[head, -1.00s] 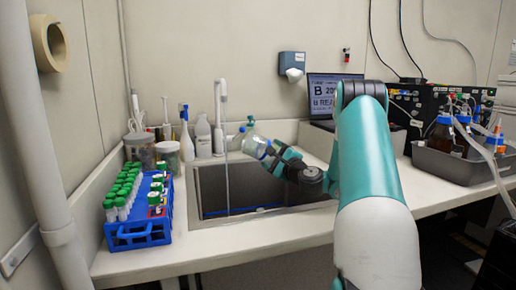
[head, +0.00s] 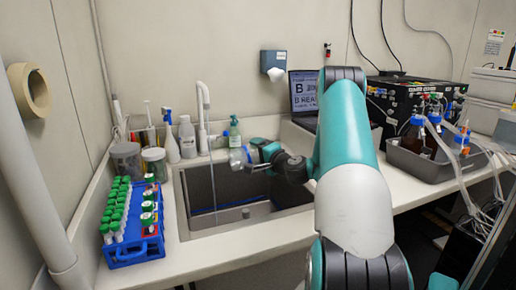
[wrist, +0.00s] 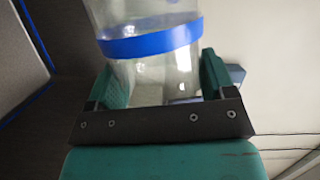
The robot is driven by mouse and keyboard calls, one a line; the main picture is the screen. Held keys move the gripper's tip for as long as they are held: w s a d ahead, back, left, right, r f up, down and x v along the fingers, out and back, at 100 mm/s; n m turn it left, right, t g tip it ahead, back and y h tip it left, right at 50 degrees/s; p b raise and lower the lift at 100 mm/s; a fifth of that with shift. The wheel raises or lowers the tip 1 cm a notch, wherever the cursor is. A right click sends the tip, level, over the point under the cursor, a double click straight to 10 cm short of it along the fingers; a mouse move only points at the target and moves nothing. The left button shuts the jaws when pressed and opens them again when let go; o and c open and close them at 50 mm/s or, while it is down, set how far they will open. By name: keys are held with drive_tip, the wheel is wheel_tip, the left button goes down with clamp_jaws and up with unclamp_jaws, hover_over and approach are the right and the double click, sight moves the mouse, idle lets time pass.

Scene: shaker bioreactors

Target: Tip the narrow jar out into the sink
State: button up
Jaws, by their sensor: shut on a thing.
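The narrow jar (head: 237,159) is clear with a blue band and lies about level over the sink, its free end pointing left in the head view. In the wrist view the jar (wrist: 150,72) fills the space between the fingers, with its blue band beyond them. My gripper (head: 256,154) is shut on the jar; its teal fingers also show on both sides of it in the wrist view (wrist: 162,80). The grey sink (head: 285,192) is below the jar. The jar's far end is cut off in the wrist view, and I cannot make out any contents.
A tall white tap (head: 203,108) stands behind the sink, with a thin line hanging down into the basin. A blue rack (head: 137,253) of green-capped tubes is left of the sink. Bottles, including a green one (head: 234,132), stand behind. A grey tray (head: 428,167) of bottles is right.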

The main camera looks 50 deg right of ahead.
sight(244, 147)
drive_tip(key=r+n+p, duration=0.1)
drive_tip(key=n+p, duration=0.1)
drive_tip(key=r+n+g+p, duration=0.1)
drive_tip(key=shift+w+a+r+p, duration=0.25)
drive_tip(key=shift+a+r+p, duration=0.05)
drive_tip(key=shift+a, duration=0.05)
drive_tip(key=shift+w+a+r+n+g+p, duration=0.1)
drive_tip(key=shift+r+n+g+p, duration=0.15)
drive_tip(key=shift+n+p, duration=0.35)
drive_tip(key=shift+a+r+n+g+p, duration=0.1)
drive_tip(key=shift+r+n+g+p, duration=0.1)
drive_tip(key=shift+n+p, duration=0.4)
drive_tip(key=n, duration=0.1)
drive_tip(key=w+a+n+g+h, duration=0.1)
drive_tip(key=n, duration=0.1)
drive_tip(key=shift+a+r+b, duration=0.15)
drive_tip(key=shift+a+b, duration=0.1)
drive_tip(key=shift+b, duration=0.05)
drive_tip(key=n, duration=0.1)
drive_tip(key=n+p, duration=0.1)
drive_tip(key=a+n+g+h+p, duration=0.1)
drive_tip(key=shift+w+a+r, duration=0.1)
drive_tip(key=shift+w+r, duration=0.25)
drive_tip(key=shift+w+a+n+h+p, duration=0.1)
drive_tip(key=shift+a+n+h+p, duration=0.1)
drive_tip(key=shift+n+h+p, duration=0.4)
drive_tip(key=shift+f, duration=0.1)
